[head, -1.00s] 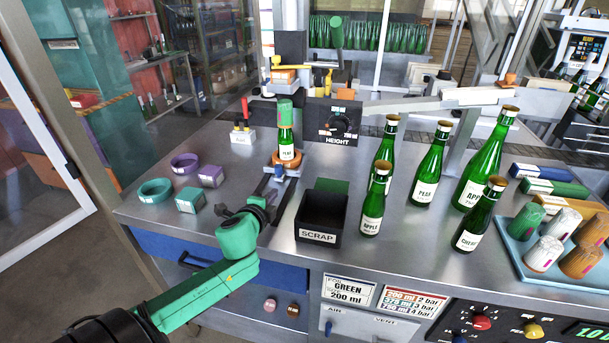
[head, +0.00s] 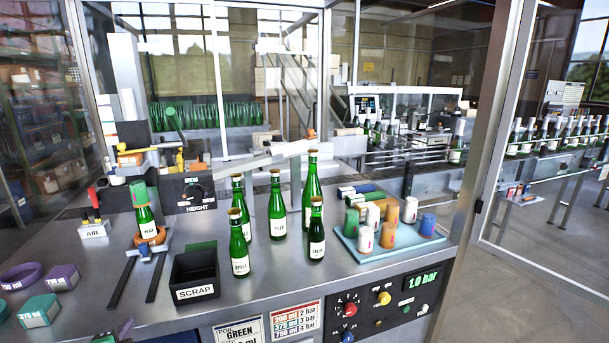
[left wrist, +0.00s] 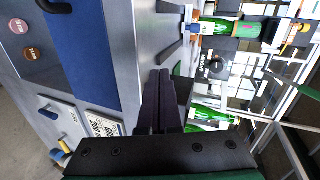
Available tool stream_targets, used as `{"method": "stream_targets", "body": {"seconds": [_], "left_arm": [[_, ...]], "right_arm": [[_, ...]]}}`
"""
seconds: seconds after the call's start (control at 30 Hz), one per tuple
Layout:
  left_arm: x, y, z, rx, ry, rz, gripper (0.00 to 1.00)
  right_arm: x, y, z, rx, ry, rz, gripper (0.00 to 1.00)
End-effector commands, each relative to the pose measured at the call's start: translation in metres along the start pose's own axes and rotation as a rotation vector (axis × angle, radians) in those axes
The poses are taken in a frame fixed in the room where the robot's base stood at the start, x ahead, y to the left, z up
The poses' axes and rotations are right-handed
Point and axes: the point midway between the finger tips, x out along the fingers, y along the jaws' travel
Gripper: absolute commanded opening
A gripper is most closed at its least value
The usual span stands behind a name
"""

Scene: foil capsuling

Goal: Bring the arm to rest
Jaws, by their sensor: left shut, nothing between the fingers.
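My left gripper (left wrist: 160,76) is shut and empty in the left wrist view, its dark fingers held together in front of the bench. In the head view the gripper itself is not clearly seen; only a bit of green shows at the bottom edge. A small green bottle with a green sleeve over its neck (head: 144,213) stands in the orange-ringed holder (head: 150,238). It also shows in the left wrist view (left wrist: 215,27), apart from the fingers. My right gripper is in neither view.
The black SCRAP bin (head: 195,288) stands right of the holder's rails. Several green bottles (head: 278,212) stand beside it. A blue tray (head: 398,258) holds capsules at the right. Purple and teal rings and boxes (head: 40,311) lie at the left. The bench front is mostly clear.

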Motion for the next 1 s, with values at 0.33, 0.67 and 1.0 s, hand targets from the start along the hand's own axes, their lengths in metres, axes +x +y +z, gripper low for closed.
{"method": "stream_targets", "body": {"seconds": [0.33, 0.67, 1.0], "left_arm": [[-0.039, 0.075, -0.009, -0.351, -0.122, 0.238, 0.00], [-0.109, 0.153, -0.038, -0.715, -0.281, 0.568, 0.00], [-0.180, 0.211, -0.073, -0.964, -0.431, 0.890, 0.00]], "right_arm": [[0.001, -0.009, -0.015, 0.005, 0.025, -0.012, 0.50], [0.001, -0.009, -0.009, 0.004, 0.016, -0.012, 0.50], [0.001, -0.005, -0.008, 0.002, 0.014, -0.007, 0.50]]}}
